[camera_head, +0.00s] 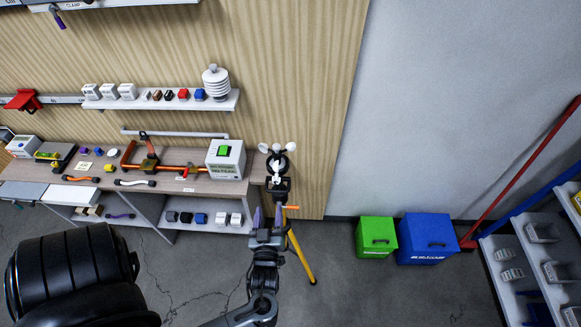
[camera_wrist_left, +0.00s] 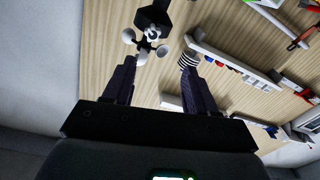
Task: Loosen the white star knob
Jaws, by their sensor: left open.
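A tripod-mounted instrument with white cups (camera_head: 276,163) stands beside the right end of the bench. In the left wrist view, the black instrument head (camera_wrist_left: 153,17) shows near the top, with pale cups around it. A small white piece (camera_wrist_left: 152,33) sits on it; I cannot tell whether this is the star knob. My left gripper (camera_head: 267,212) is open and empty, just below the instrument head in the head view. Its two purple fingers (camera_wrist_left: 155,75) point toward the instrument, apart from each other. My right gripper is not in view.
The bench (camera_head: 160,200) at left holds tools and a grey-green box (camera_head: 226,172). A shelf (camera_head: 160,104) above carries small blocks and a white ribbed shield (camera_head: 216,82). Green (camera_head: 376,240) and blue (camera_head: 428,243) crates stand on the floor right of the tripod's yellow leg (camera_head: 300,257).

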